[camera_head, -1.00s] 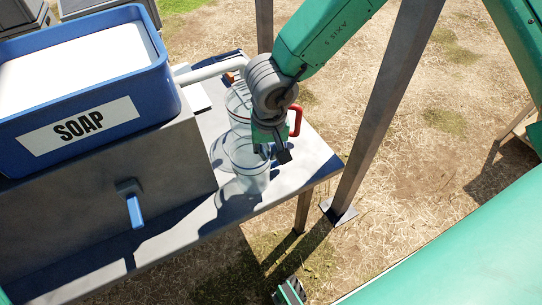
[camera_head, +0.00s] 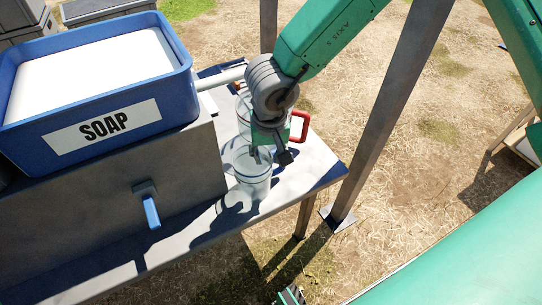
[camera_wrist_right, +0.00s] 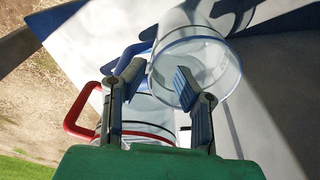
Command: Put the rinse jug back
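My right gripper (camera_head: 270,157) points down at the front clear jug (camera_head: 253,178), which stands upright on the grey table. In the right wrist view the gripper (camera_wrist_right: 158,76) has its fingers apart at the near rim of this clear jug (camera_wrist_right: 212,72); one fingertip overlaps the rim. A blue handle-like loop (camera_wrist_right: 128,58) lies beside the other finger. A second clear jug (camera_head: 243,108) with a red handle (camera_head: 304,127) stands behind, partly hidden by my arm. Its red handle (camera_wrist_right: 76,112) also shows in the wrist view. I cannot tell which is the rinse jug. My left gripper is not clearly visible.
A blue bin labelled SOAP (camera_head: 105,95) sits on a grey block (camera_head: 105,200) at left, with a blue tap lever (camera_head: 150,208) on its front. A pale pipe (camera_head: 222,76) runs behind the jugs. A metal post (camera_head: 385,110) rises right of the table (camera_head: 318,165).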

